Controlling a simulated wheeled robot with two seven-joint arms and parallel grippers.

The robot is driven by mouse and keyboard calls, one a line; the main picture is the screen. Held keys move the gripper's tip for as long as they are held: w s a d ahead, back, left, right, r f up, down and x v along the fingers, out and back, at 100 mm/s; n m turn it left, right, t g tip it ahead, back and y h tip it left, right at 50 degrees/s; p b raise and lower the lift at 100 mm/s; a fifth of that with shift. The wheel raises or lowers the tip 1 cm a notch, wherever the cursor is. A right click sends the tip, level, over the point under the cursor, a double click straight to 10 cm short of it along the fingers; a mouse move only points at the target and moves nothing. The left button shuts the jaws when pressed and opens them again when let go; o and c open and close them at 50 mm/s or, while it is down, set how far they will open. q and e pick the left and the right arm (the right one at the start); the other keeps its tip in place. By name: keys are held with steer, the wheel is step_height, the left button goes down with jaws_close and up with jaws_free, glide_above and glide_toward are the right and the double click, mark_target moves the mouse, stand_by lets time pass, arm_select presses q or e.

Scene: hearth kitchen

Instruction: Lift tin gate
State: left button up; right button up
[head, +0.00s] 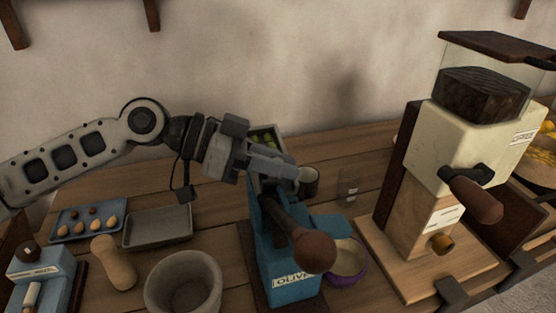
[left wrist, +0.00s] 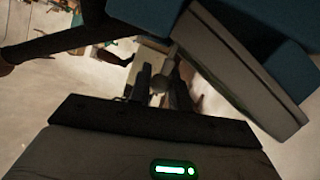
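A blue machine (head: 292,285) with a white label stands at the middle of the counter, with a dark lever ending in a brown knob (head: 314,251). Green pieces (head: 264,137) show in an open-topped part behind it. I cannot make out for sure which part is the tin gate. My left gripper (head: 294,172) reaches in from the left over the top of the blue machine, beside a small dark cup-like part (head: 309,181). Whether its fingers touch anything is unclear. The left wrist view shows blue blocks (left wrist: 145,12) and a pale slab (left wrist: 238,62) close by. My right gripper is not in view.
A cream grinder (head: 465,139) with a wooden base stands at the right. A grey mortar-like bowl (head: 183,282), a grey tray (head: 158,227) and a blue tray (head: 70,237) with small egg-like pieces lie at the left. A purple-rimmed bowl (head: 347,277) sits beside the blue machine.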

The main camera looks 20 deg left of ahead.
arm_select(q)
jaws_close()
step_height(320, 180, up, 2)
steer(key=shift+p, duration=0.8)
steer(key=shift+r, duration=0.3)
steer(key=shift+f, duration=0.15)
steer(key=o, duration=0.6)
jaws_free()
steer(key=shift+a, duration=0.1)
